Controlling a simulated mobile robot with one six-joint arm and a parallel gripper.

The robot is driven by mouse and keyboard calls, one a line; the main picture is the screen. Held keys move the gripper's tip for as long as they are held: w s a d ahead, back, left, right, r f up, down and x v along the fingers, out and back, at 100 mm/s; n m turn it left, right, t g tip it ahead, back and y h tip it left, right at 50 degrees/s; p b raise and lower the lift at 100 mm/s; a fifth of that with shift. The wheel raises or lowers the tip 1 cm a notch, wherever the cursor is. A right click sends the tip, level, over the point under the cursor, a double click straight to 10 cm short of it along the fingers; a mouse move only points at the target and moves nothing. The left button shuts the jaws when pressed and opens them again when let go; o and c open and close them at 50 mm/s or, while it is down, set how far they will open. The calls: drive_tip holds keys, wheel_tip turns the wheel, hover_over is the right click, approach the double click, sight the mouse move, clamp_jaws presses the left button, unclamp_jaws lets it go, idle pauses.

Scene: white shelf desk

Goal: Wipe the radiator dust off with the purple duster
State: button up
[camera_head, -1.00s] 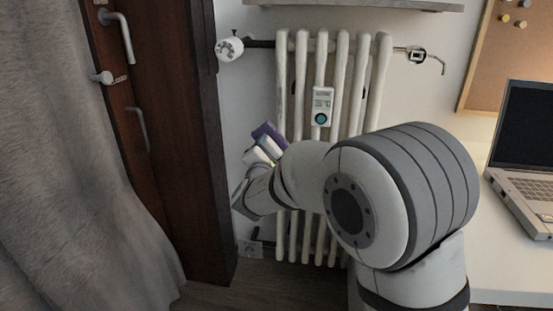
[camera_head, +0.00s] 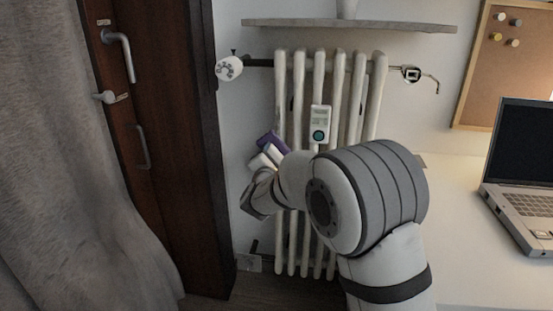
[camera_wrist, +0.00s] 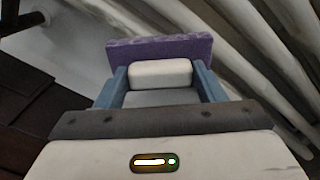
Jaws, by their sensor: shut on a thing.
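The white ribbed radiator (camera_head: 341,90) stands against the wall in the head view, with a small white meter (camera_head: 320,124) on its front. Its columns also run across the upper right of the wrist view (camera_wrist: 240,60). My gripper (camera_wrist: 161,82) is shut on the white handle block of the purple duster (camera_wrist: 160,49), between its two blue fingers. In the head view the duster (camera_head: 272,143) shows as a purple piece at the radiator's left edge. I cannot tell whether it touches a column. Dust is hard to make out. My arm hides the radiator's lower right part.
A dark wooden door (camera_head: 170,120) and grey curtain (camera_head: 70,180) stand at the left. A valve knob (camera_head: 229,68) juts out at the radiator's upper left. A shelf (camera_head: 350,25) hangs above. A white desk (camera_head: 465,262) with a laptop (camera_head: 520,190) is at the right.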

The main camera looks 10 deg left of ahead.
sight(277, 141)
drive_tip(key=shift+w, duration=0.95)
idle(0.3)
drive_tip(key=shift+r, duration=0.1)
drive_tip(key=shift+s+r, duration=0.1)
drive_tip(key=shift+r, duration=1.4)
drive_tip(key=shift+r+p, duration=0.4)
drive_tip(key=shift+r, duration=1.25)
drive_tip(key=shift+r+p, duration=1.35)
drive_tip(key=shift+r, duration=3.45)
wheel_tip(277, 141, down, 10)
drive_tip(key=b, duration=1.2)
drive_tip(key=shift+f+b, duration=0.6)
drive_tip(key=shift+f, duration=2.5)
drive_tip(key=shift+r+p, duration=0.75)
drive_tip(key=shift+r, duration=1.05)
